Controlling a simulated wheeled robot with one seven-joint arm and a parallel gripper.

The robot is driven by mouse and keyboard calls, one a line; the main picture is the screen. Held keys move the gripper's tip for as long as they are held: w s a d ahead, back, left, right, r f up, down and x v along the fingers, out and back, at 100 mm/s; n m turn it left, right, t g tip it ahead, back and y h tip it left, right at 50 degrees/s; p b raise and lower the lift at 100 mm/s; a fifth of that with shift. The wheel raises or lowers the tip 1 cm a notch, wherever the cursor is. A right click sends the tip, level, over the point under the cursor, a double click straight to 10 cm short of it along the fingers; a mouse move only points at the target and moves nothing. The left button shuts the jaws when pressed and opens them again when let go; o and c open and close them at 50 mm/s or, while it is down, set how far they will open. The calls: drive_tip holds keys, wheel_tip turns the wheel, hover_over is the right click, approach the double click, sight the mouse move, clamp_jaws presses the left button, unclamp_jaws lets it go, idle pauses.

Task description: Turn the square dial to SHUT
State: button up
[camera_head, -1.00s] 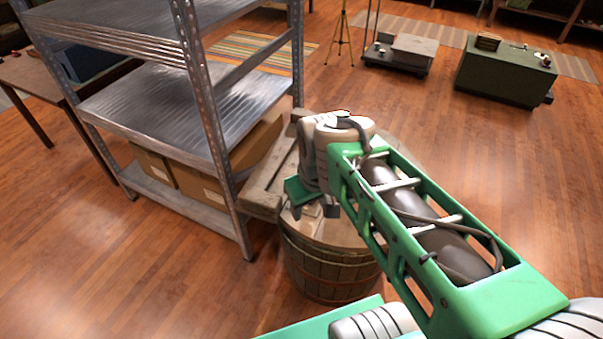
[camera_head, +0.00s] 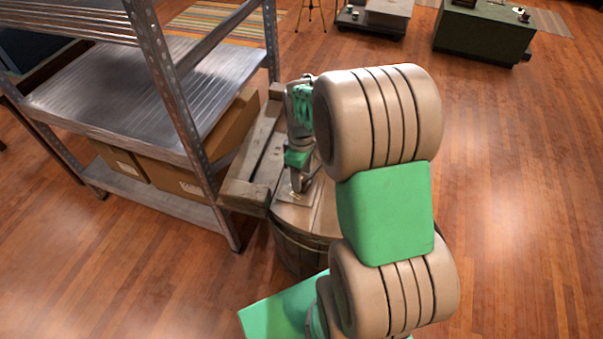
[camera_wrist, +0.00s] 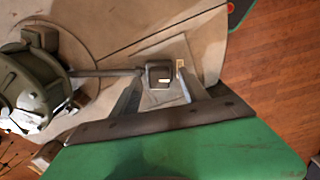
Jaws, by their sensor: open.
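The square dial (camera_wrist: 158,74) is a small dark block with a pale mark, on a light plate (camera_wrist: 152,99) on the round wooden barrel top (camera_wrist: 120,28). A small tan label (camera_wrist: 180,63) is beside it; its wording is too small to read. My gripper (camera_wrist: 159,76) is open, with one finger on each side of the dial in the wrist view. I cannot tell whether the fingers touch it. In the head view my gripper (camera_head: 298,182) points down at the plate on the barrel (camera_head: 294,252); the dial is not distinguishable there.
A wooden crate (camera_head: 245,190) and a metal shelf (camera_head: 165,95) stand close left of the barrel. Open floor (camera_head: 520,200) lies to the right.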

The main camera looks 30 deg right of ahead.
clamp_jaws()
idle(0.5)
